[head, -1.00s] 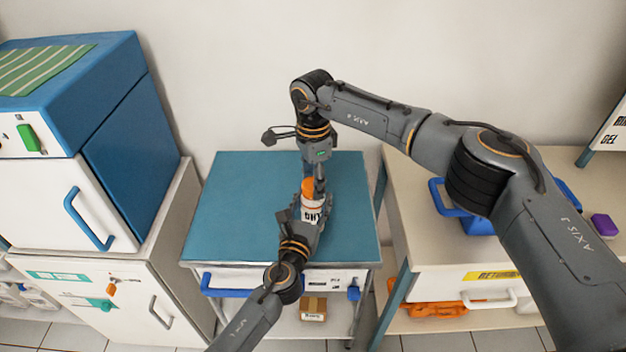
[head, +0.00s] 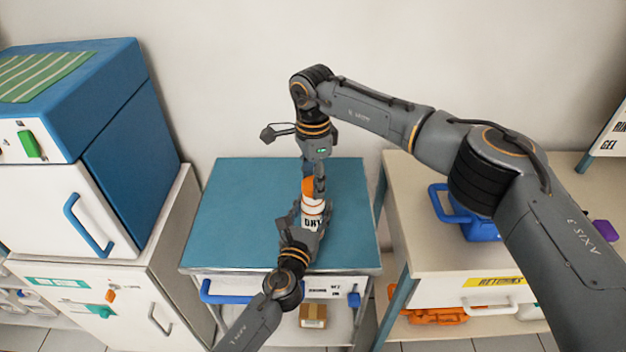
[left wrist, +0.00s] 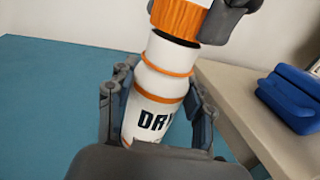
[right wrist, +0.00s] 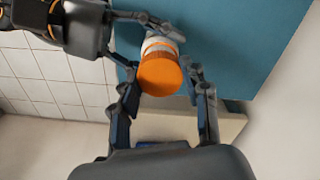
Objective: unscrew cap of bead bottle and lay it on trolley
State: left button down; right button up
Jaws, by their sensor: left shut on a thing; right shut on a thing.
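The bead bottle (head: 312,221) is white with orange bands and black lettering, above the blue trolley top (head: 232,215). My left gripper (left wrist: 160,105) is shut around its body, one finger on each side. The bottle also shows in the left wrist view (left wrist: 160,85). The ridged orange cap (left wrist: 180,18) is above the neck, with a dark band between cap and bottle; whether they still touch is unclear. My right gripper (right wrist: 160,80) is shut on the cap, whose round top faces the right wrist camera (right wrist: 160,78). In the head view, my right gripper (head: 317,180) partly hides the cap (head: 308,187).
The trolley top around the bottle is clear. A blue-and-white cabinet (head: 110,140) stands at left. A beige table (head: 420,235) with a blue case (head: 480,229) stands at right. A cardboard box (head: 313,315) is on the trolley's lower shelf.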

jog(key=shift+r, duration=2)
pick_arm(q)
jog(key=shift+c, duration=2.3)
grip_release()
